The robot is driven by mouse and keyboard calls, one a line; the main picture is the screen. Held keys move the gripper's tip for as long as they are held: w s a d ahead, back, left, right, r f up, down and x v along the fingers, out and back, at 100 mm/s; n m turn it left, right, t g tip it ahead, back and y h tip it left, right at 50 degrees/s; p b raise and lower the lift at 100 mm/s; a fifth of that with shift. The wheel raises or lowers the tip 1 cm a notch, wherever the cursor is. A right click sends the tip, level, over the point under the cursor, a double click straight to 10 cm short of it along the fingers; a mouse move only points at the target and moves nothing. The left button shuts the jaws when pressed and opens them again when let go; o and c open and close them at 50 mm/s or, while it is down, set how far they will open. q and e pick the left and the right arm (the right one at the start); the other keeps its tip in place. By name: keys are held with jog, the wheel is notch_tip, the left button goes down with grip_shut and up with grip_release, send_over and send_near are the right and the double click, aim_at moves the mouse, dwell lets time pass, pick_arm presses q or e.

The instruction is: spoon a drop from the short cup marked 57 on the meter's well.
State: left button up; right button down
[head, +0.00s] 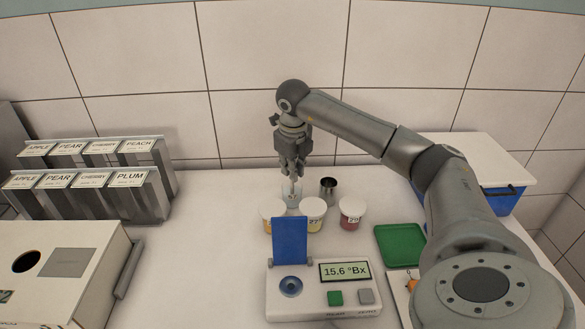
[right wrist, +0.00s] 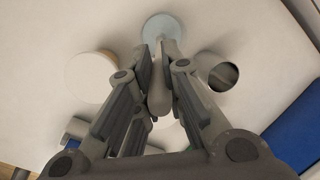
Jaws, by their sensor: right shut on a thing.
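My right gripper (head: 291,172) points down over the back of the cup group and is shut on a slim grey handle (right wrist: 158,95), probably the spoon's. The handle's lower end is hidden in the head view. Right below the fingers stands a pale blue cup (head: 292,194) whose label seems to read 57; a pale blue round shape also shows past the fingertips in the right wrist view (right wrist: 163,27). I cannot tell whether the spoon touches the liquid. The meter (head: 320,308) stands in front, its blue lid (head: 290,241) raised, its round well (head: 291,286) uncovered, its screen reading 15.6 °Bx.
White-topped cups stand in front of the gripper: a yellow one (head: 272,213), one marked 27 (head: 313,210) and a red one (head: 350,212). A metal cup (head: 328,189) is close right. A green tray (head: 400,245), blue box (head: 500,200) and labelled racks (head: 90,185) flank them.

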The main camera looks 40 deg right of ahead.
jog(key=shift+w+d+p+v, duration=0.25)
jog(key=shift+p+v, duration=0.9)
jog(key=shift+v, duration=0.3)
jog(key=shift+w+d+p+v, duration=0.2)
jog(key=shift+p+v, duration=0.9)
jog(key=shift+v, duration=0.4)
jog(key=shift+w+d+p+v, duration=0.15)
jog(key=shift+w+p+v, duration=0.1)
jog(key=shift+p+v, duration=1.05)
jog(key=shift+s+r, duration=0.1)
jog(key=shift+r, duration=0.25)
